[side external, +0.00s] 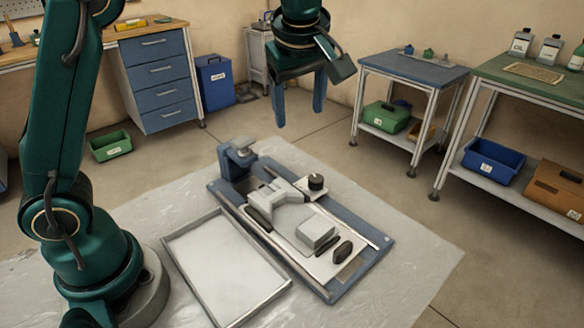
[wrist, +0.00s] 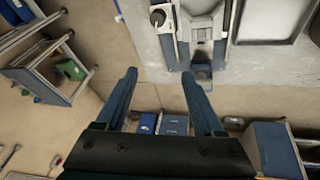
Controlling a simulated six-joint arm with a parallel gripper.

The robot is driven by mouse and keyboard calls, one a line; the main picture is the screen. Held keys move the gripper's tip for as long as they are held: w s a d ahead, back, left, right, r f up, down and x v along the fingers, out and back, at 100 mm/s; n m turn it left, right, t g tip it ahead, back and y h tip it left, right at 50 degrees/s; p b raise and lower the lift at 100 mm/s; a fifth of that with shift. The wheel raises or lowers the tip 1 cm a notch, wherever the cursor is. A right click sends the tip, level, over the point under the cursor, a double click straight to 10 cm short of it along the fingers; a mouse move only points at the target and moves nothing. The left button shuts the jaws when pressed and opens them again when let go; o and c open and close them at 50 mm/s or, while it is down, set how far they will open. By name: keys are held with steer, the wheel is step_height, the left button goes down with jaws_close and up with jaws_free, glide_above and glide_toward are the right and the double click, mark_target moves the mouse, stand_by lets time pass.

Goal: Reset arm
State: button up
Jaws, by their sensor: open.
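My gripper (side external: 299,104) hangs high above the far side of the work surface, fingers pointing down, open and empty. Its two blue fingers also show spread apart in the wrist view (wrist: 165,100), with nothing between them. A blue base frame (side external: 374,255) lies on the pale work surface, well below the gripper. On it sit a grey-white fixture (side external: 285,213), a grey block (side external: 316,232), a dark round knob or reel (side external: 316,182) and a dark oval piece (side external: 343,251). A blue clamp-like post (side external: 236,160) stands at its far left corner.
An empty-looking shallow grey tray (side external: 220,268) lies left of the base frame. A blue-topped table (side external: 413,68), a green-topped bench (side external: 520,80) and a blue drawer cabinet (side external: 157,80) stand around. A green bin (side external: 110,146) is on the floor. Air around the gripper is clear.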

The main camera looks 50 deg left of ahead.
steer(key=s+a+r+m+t+h, duration=0.1)
steer(key=s+r+m+t+h, duration=0.3)
steer(key=s, duration=0.7)
steer(key=s+d+f+m+g, duration=0.1)
steer(key=s+d+f+m, duration=0.1)
steer(key=s+f+m, duration=0.5)
steer(key=m, duration=0.4)
steer(key=shift+s+f+g+y, duration=0.15)
steer(key=shift+f+g+y, duration=0.15)
steer(key=shift+f, duration=0.05)
